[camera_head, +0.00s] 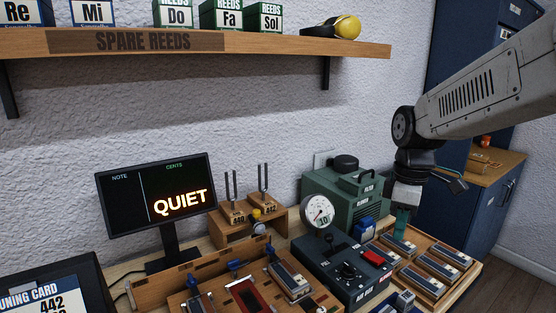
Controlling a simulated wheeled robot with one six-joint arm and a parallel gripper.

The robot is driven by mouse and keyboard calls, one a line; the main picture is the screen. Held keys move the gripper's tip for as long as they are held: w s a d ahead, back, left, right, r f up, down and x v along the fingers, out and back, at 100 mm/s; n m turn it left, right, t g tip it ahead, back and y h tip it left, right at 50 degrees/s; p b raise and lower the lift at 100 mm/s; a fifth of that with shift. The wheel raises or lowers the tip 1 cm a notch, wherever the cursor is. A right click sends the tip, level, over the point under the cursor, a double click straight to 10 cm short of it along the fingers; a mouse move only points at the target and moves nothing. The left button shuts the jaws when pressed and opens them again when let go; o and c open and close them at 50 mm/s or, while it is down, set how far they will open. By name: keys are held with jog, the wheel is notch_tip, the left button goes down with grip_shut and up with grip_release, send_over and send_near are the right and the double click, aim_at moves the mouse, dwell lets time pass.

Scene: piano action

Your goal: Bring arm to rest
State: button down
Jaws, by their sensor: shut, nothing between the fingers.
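My arm (480,95) reaches in from the upper right, and its wrist points down. My gripper (402,222) hangs at the wrist's lower end, above the tray of reed blocks at the right of the bench. Its teal fingertips look shut, with nothing seen between them. From this view I cannot tell whether the fingertips touch the block beneath them.
A green machine (345,203) and a dark control box with a gauge (318,211) stand left of my gripper. A tray (472,277) holds several blocks. A monitor (157,195) reads QUIET. A shelf (220,43) labelled SPARE REEDS spans the wall. A blue cabinet (455,45) stands behind my arm.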

jog(key=s+d+r+m+t, duration=0.1)
jog(key=s+m, duration=1)
jog(key=s, duration=1.2)
jog(key=shift+r+m+t, duration=0.3)
jog(key=shift+m+t, duration=0.1)
jog(key=shift+t, duration=0.1)
